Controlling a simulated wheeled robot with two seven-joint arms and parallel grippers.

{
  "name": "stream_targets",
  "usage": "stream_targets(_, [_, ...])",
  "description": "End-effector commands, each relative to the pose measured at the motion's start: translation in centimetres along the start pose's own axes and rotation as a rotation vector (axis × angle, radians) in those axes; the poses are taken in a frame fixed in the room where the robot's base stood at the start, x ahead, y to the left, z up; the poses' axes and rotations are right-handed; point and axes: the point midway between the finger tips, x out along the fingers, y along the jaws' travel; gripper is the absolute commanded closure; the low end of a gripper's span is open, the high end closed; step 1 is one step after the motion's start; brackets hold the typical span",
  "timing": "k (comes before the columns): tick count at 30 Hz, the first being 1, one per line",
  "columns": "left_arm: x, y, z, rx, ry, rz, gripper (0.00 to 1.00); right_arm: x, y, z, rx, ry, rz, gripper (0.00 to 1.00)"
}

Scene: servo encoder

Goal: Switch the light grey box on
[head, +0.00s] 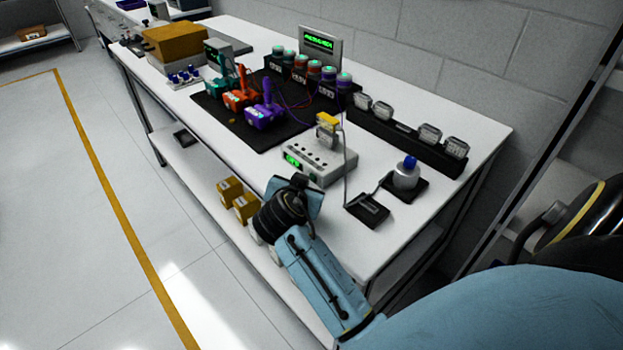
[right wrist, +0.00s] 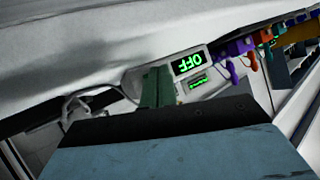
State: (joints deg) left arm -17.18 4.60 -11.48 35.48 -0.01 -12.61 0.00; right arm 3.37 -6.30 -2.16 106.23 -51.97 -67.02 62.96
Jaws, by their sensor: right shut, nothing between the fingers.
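The light grey box (head: 312,166) stands near the front edge of the white table, with a small green display and a row of small knobs or buttons on top. In the right wrist view the box (right wrist: 219,82) appears upside down, and its display (right wrist: 187,63) reads OFF in green. My right gripper (right wrist: 158,70) has its green fingers closed together and empty. They point at the box beside the display; I cannot tell whether they touch it. In the head view my right gripper (head: 299,182) is just in front of the box. My left gripper is out of view.
A yellow-topped plug-like device (head: 327,125) stands at the box's back, with a cable to a black pad (head: 367,210). A blue-knobbed grey cylinder (head: 406,175) is to the right. Teal, orange and purple devices stand on a black mat (head: 213,108) behind left.

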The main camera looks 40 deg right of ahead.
Motion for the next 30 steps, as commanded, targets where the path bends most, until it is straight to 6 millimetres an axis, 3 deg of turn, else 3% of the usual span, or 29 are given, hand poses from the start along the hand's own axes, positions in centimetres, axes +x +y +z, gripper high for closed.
stream_targets(30, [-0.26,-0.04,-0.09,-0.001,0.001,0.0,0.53,0.64,0.47,-0.47,0.0,0.0,0.0,1.0])
